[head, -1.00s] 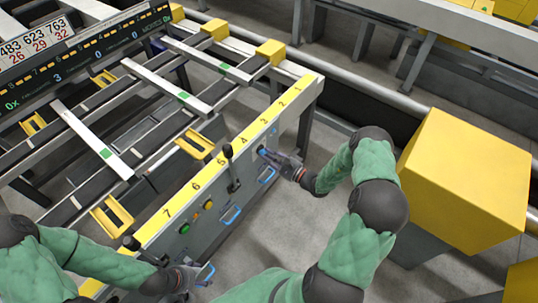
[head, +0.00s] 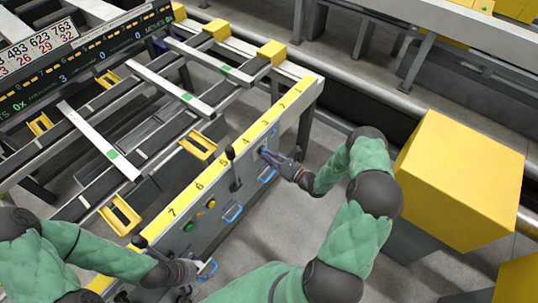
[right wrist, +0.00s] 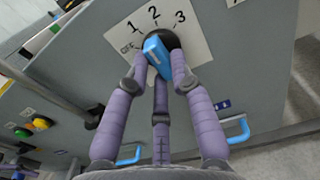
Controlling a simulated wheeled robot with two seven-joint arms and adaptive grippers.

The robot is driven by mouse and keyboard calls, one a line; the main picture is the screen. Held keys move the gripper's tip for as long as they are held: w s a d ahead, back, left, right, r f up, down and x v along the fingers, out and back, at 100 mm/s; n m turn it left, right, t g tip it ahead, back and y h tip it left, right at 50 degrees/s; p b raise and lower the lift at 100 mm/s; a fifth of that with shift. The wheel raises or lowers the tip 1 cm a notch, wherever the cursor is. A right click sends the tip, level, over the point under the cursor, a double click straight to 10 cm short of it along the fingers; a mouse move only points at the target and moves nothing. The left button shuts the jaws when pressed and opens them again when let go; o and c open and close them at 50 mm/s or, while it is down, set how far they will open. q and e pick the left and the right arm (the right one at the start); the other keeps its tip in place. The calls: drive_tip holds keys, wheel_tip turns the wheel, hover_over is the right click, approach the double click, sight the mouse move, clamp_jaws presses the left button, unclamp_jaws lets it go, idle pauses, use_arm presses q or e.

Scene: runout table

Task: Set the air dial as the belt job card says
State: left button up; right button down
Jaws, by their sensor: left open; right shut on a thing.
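The air dial shows in the right wrist view as a blue knob (right wrist: 156,54) on a pale plate (right wrist: 113,36) marked OFF, 1, 2 and 3. My right gripper (right wrist: 160,62) is shut on this knob, fingers on both sides. The knob's pointer leans up and left; I cannot tell exactly which mark it meets. In the head view my right gripper (head: 268,155) is at the front panel (head: 218,222), below numbers 3 and 4. No card clearly labelled as the belt job card is legible.
A printed number board (head: 35,50) and a dark display (head: 90,58) stand at upper left. A large yellow block (head: 465,180) stands right of my right arm.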

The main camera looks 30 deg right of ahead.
drive_tip(key=shift+r+m+p, duration=0.1)
drive_tip(key=shift+m+p, duration=0.45)
drive_tip(key=shift+m, duration=1.45)
drive_tip(key=c, duration=1.1)
unclamp_jaws()
drive_tip(key=shift+o, duration=0.2)
drive_tip(key=v, duration=1.2)
drive_tip(key=shift+s, duration=0.1)
